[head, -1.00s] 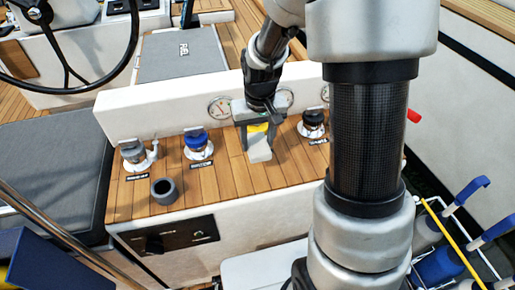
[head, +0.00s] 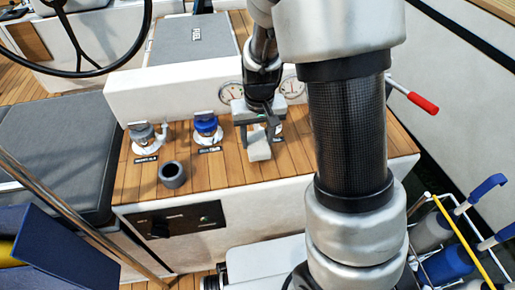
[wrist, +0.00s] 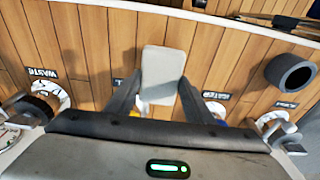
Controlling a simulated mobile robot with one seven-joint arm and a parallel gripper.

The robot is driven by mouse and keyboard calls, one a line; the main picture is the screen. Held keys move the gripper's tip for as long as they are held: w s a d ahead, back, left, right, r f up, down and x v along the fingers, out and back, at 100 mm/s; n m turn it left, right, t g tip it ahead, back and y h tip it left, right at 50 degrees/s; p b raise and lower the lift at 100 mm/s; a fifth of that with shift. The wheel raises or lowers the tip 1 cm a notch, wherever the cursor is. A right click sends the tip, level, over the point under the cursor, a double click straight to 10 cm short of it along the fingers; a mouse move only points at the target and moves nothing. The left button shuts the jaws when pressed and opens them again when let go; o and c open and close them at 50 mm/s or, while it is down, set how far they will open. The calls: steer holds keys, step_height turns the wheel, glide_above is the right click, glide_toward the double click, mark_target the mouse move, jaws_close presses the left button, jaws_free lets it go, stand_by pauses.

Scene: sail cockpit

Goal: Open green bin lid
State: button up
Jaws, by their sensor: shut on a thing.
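No green bin or green lid can be made out in either view. My gripper (head: 258,135) is over the wooden deck panel, right of the blue-capped fitting (head: 206,128). Its jaws are shut on a pale grey block-like piece (head: 259,149). In the wrist view this piece (wrist: 163,75) shows between the two dark fingers. What the piece joins is hidden by my gripper.
A grey-capped fitting (head: 145,138) and a dark open cup (head: 172,175) stand left on the wooden panel (head: 225,172). Gauges sit on the white wall behind. A red-tipped lever (head: 422,103) sticks out at the right.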

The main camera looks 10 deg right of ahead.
mark_target(258, 143)
steer(key=shift+f+b, duration=0.45)
steer(key=shift+f, duration=1.25)
steer(key=shift+f, duration=0.2)
steer(key=o, duration=1.1)
